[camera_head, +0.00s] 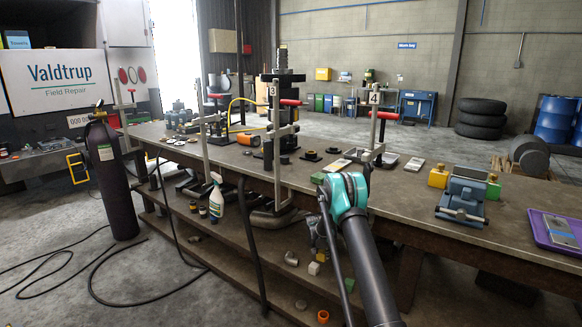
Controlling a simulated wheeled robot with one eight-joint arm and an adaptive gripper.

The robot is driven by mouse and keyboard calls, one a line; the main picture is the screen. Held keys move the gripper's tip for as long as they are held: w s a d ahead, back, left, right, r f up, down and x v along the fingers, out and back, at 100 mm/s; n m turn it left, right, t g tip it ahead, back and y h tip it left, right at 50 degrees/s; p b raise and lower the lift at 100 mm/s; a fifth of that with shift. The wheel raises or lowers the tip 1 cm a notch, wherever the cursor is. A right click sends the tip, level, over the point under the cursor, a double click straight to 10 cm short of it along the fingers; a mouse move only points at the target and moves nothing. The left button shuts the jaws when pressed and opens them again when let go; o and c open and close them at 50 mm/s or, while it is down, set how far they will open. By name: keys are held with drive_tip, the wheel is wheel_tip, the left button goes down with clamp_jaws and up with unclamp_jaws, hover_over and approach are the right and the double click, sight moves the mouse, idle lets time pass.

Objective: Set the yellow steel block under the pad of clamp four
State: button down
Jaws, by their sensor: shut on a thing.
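Clamp four (373,130) stands on the bench, marked by a plate with a 4, with a red handle near its top. A yellow block (438,177) stands on the bench to the right of clamp four, just left of a blue vise. I cannot tell if it is steel. My arm rises from the lower right to a teal joint in front of the bench edge. I cannot make out my gripper or what it holds; the arm likely hides it.
The blue vise (462,198) and a green block (493,187) are right of the yellow block. A purple tray (556,232) lies at the far right. Clamp three (275,140) stands left of clamp four. Flat parts lie around clamp four. Bare bench top (400,192) shows near the front edge.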

drive_tip(key=s+d+r+n+y, duration=0.1)
drive_tip(key=s+d+r+n, duration=0.15)
drive_tip(key=s+r, duration=0.9)
drive_tip(key=s+d+r+n+y, duration=0.1)
drive_tip(key=s+r+n, duration=0.3)
drive_tip(key=s+r, duration=0.75)
drive_tip(key=s+f, duration=0.6)
drive_tip(key=f, duration=0.1)
drive_tip(key=shift+s+f+t, duration=0.3)
drive_tip(key=shift+f+t, duration=0.05)
drive_tip(key=shift+t, duration=0.05)
